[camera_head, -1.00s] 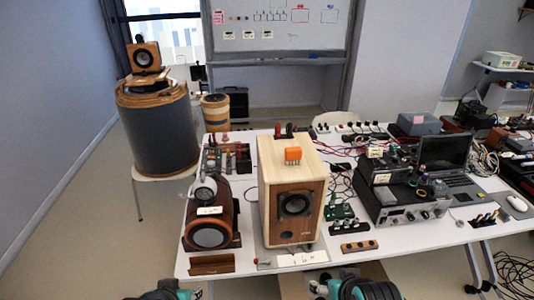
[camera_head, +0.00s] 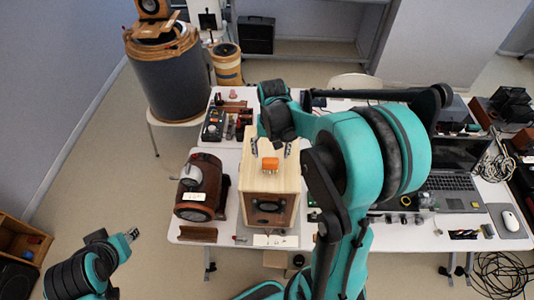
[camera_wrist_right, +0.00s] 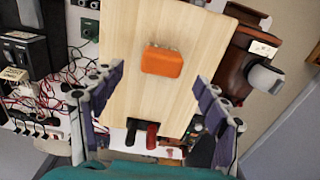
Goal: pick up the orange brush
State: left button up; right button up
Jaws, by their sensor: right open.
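The orange brush (camera_head: 270,164) lies on top of the light wooden speaker box (camera_head: 258,186), which stands on the white table. In the right wrist view the orange brush (camera_wrist_right: 162,60) sits on the pale wood, ahead of and between the spread fingers. My right gripper (camera_head: 271,150) is open and empty above the box, close to the brush; the wrist view shows the open gripper (camera_wrist_right: 155,95) with a finger on each side. My left gripper (camera_head: 132,235) is low at the left, off the table; its finger opening is too small to tell.
A dark brown cylindrical speaker (camera_head: 202,186) stands left of the box. A laptop (camera_head: 455,180) and a mouse (camera_head: 511,221) are at the right. A large dark drum (camera_head: 170,80) stands behind left.

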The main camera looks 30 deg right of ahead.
aim_at(270, 160)
notch_tip(270, 160, down, 7)
jog(key=shift+a+f, duration=0.1)
jog(key=shift+a, duration=0.05)
jog(key=c, duration=1.3)
